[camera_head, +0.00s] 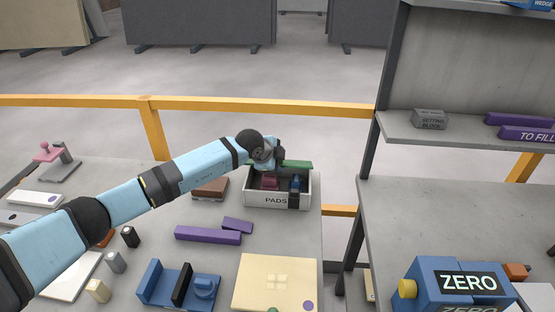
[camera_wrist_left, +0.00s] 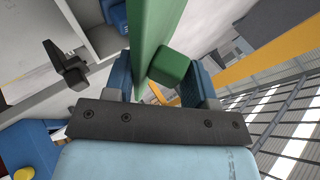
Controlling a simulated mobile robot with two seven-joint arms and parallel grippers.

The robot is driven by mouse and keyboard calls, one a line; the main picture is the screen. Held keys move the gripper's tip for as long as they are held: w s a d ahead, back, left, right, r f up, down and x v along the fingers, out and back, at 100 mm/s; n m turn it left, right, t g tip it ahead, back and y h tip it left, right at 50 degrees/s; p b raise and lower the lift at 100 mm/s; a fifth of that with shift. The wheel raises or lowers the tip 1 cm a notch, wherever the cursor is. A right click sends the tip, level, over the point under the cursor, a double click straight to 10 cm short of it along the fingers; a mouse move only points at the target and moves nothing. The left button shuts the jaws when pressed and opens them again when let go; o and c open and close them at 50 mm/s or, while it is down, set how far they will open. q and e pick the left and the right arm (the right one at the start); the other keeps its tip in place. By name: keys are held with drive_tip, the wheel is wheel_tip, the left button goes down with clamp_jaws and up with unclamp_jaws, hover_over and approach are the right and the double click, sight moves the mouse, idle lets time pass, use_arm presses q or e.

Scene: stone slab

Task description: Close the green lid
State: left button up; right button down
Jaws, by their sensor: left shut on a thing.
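The white box marked PADS (camera_head: 262,201) stands at the back right of the stone-topped bench, with its inside showing. The green lid (camera_head: 298,164) is raised along the box's back edge; its left part is hidden by my gripper. My left gripper (camera_head: 277,158) reaches over the box from the left and is shut on the lid. In the left wrist view the green lid (camera_wrist_left: 150,32) and its green block-like knob (camera_wrist_left: 168,66) run between the blue fingers of the gripper (camera_wrist_left: 158,84). My right gripper is not in view.
A dark red pad (camera_head: 269,183) and a blue item (camera_head: 295,184) lie in the box. Purple bars (camera_head: 208,235), a blue fixture (camera_head: 180,285) and a cream slab (camera_head: 275,283) are in front. A yellow rail (camera_head: 200,103) runs behind; a shelf unit (camera_head: 450,195) stands right.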

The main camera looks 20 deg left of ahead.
use_arm(q)
drive_tip(key=o, duration=0.9)
drive_tip(key=shift+s+f, duration=0.15)
drive_tip(key=shift+f, duration=0.1)
drive_tip(key=shift+r, duration=0.15)
drive_tip(key=b+v, duration=0.1)
drive_tip(key=v, duration=1.2)
drive_tip(key=shift+s+a+r+b, duration=0.1)
drive_tip(key=shift+a+r+b, duration=0.05)
drive_tip(key=shift+a+b, duration=0.15)
drive_tip(key=shift+d, duration=0.1)
